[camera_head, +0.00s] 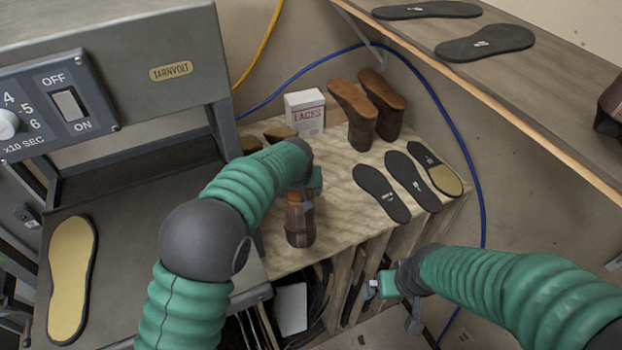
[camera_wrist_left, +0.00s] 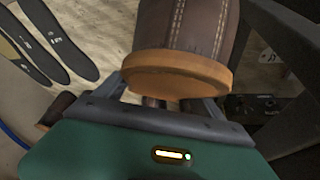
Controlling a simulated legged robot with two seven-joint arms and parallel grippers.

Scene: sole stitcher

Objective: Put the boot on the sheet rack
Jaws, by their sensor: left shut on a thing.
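The boot (camera_head: 300,222) is brown leather with a tan sole. My left gripper (camera_head: 304,188) is shut on it at the front edge of the plywood-topped sheet rack (camera_head: 345,232). In the left wrist view the boot (camera_wrist_left: 185,28) shows its stitched brown leather and thick tan sole edge (camera_wrist_left: 178,74) just beyond my left gripper (camera_wrist_left: 165,101). The fingers' contact is partly hidden, and I cannot tell whether the boot touches the rack top. My right gripper (camera_head: 388,290) is low, right of the rack's slotted front, apart from the boot; its jaw opening is unclear.
Upturned boots (camera_head: 368,105) and a white laces box (camera_head: 304,112) stand at the rack's back. Several dark insoles (camera_head: 382,193) lie on its right. The grey machine (camera_head: 120,75) with an insole (camera_head: 72,275) is left. A shelf (camera_head: 520,75) overhangs right. Bare plywood lies mid-rack.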

